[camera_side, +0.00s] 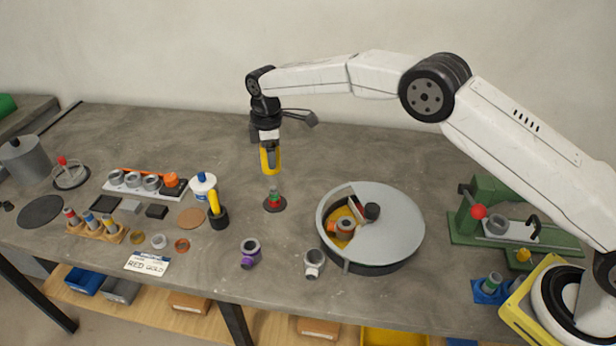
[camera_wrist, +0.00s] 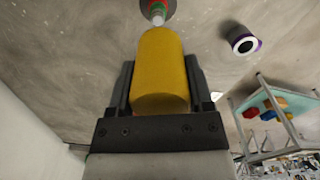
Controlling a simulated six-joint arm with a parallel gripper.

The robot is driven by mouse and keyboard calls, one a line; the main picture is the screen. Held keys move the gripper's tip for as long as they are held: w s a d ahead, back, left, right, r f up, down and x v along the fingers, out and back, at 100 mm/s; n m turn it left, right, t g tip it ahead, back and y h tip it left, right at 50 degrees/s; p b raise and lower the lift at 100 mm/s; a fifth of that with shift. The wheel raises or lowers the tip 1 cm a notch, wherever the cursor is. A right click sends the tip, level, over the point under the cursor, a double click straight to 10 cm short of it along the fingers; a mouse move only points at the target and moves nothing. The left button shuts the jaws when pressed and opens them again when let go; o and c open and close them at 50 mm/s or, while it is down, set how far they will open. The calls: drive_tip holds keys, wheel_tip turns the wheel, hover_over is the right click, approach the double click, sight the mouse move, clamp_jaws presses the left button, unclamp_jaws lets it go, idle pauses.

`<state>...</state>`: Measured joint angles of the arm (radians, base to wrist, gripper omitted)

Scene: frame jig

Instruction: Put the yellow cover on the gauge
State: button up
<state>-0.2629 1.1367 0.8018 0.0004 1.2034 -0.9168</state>
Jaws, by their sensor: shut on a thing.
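The yellow cover (camera_side: 271,161) is a yellow cylinder. My gripper (camera_side: 270,154) is shut on it and holds it about upright in the air. The gauge (camera_side: 274,201) stands on the table below, a small red and green post on a dark round base. A gap shows between the cover's lower end and the gauge. In the wrist view the cover (camera_wrist: 161,65) lies between the two dark fingers, and the gauge (camera_wrist: 157,10) shows just past its far end, with a pale tip. The cover's inside is hidden.
A round grey turntable (camera_side: 395,225) stands right of the gauge. A black cup with a yellow-handled tool (camera_side: 216,208) and a white-and-blue bottle (camera_side: 203,187) stand to the left. A purple-banded ring (camera_side: 250,252) and a grey fitting (camera_side: 313,262) are in front. Table behind the gauge is clear.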

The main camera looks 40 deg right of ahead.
drive_tip(key=shift+w, duration=0.15)
drive_tip(key=shift+f, duration=0.15)
hover_over(273, 187)
drive_tip(key=shift+f, duration=2.4)
drive_tip(key=shift+f, duration=3.1)
drive_tip(key=shift+f, duration=0.3)
drive_tip(key=shift+f, duration=0.1)
drive_tip(key=o, duration=1.2)
